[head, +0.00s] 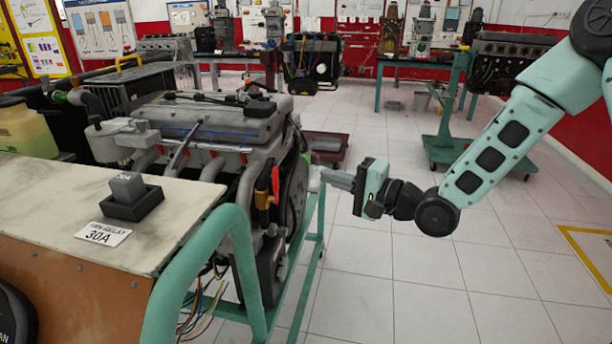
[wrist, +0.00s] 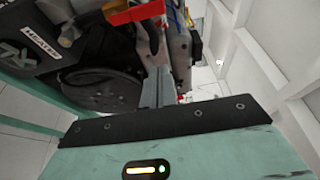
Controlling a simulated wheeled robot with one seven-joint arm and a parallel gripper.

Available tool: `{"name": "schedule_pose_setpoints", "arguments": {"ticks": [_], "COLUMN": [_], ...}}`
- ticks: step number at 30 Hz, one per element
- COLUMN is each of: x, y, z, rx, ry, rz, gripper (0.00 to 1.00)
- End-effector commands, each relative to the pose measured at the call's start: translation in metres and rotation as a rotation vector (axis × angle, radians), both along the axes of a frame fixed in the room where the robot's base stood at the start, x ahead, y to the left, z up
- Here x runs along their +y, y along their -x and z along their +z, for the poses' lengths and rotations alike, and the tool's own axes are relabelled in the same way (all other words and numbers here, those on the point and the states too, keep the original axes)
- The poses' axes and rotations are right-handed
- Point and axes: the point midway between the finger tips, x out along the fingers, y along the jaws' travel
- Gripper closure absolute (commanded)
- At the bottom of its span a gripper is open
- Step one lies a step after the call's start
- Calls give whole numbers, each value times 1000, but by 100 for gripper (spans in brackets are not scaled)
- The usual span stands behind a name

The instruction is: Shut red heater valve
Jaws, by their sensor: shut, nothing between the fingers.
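The red heater valve handle (head: 275,182) stands roughly upright beside a brass-coloured valve body (head: 264,199) on the near end of the engine (head: 215,125). In the wrist view the red handle (wrist: 135,12) crosses the top edge, partly cut off. My gripper (head: 328,179) points left toward the engine's end, to the right of the handle and apart from it in the head view. Its fingers also show in the wrist view (wrist: 157,85), closed together and empty, below the red handle in the picture.
A "HEATER" label (wrist: 42,42) shows on a dark part. A green tubular frame (head: 225,235) surrounds the engine stand. A fan relay (head: 128,198) sits on the near panel (head: 60,190). Loose wires hang below the engine. The tiled floor to the right is clear.

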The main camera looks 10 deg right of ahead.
Motion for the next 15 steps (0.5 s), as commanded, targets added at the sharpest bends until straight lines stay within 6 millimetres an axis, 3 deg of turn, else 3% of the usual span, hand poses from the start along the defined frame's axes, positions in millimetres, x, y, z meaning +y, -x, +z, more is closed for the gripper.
{"name": "schedule_pose_setpoints", "arguments": {"ticks": [15], "x": [69], "y": [-60], "z": [1], "rx": [-1], "ry": [-1], "rz": [3], "gripper": [100]}}
